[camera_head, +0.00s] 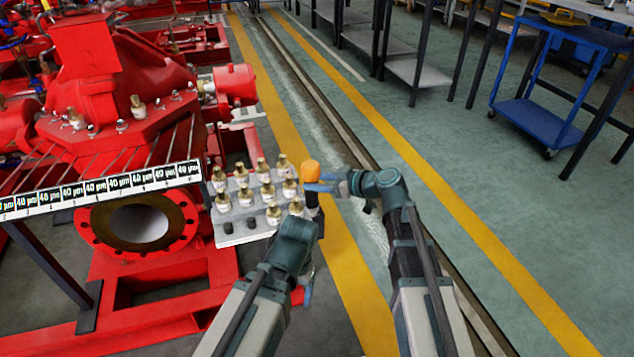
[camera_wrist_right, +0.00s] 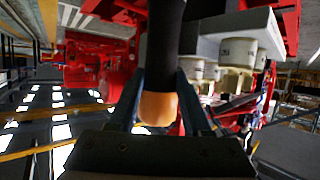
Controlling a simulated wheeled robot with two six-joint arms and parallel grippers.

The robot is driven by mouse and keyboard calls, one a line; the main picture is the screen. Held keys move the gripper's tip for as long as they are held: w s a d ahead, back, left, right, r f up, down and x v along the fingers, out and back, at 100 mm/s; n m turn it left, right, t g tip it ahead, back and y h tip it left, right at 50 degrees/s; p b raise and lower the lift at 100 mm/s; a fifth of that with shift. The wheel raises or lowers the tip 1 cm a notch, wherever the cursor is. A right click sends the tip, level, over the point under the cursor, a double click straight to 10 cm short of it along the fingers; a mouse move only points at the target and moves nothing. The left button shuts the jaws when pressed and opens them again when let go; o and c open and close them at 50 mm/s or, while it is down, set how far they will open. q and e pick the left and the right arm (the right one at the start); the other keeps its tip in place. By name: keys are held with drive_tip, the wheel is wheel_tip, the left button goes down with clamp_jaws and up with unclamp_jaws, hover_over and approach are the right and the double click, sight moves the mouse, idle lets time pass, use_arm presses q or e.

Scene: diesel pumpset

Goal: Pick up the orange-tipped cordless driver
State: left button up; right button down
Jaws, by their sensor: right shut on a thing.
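The driver has an orange end (camera_head: 310,171) and a dark body (camera_head: 314,208) that hangs below it. My right gripper (camera_head: 318,183) is shut on the driver at its orange end. In the right wrist view, the orange end (camera_wrist_right: 158,106) sits between the two fingers (camera_wrist_right: 157,100), and the dark body (camera_wrist_right: 165,45) runs away from the camera. My left gripper (camera_head: 308,285) is low at the middle, mostly hidden by its own wrist; its jaws cannot be made out. The driver's far end is hidden behind my left wrist.
A grey rack (camera_head: 239,238) with several white and brass fittings stands just left of the driver. A red pump (camera_head: 125,75) and a labelled rail (camera_head: 100,190) fill the left. A blue cart (camera_head: 540,122) stands far right.

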use_arm(q)
wheel_tip(320, 180, up, 27)
drive_tip(key=p, duration=2.6)
drive_tip(key=shift+f, duration=0.2)
drive_tip(key=shift+s, duration=0.1)
drive_tip(key=shift+c, duration=0.2)
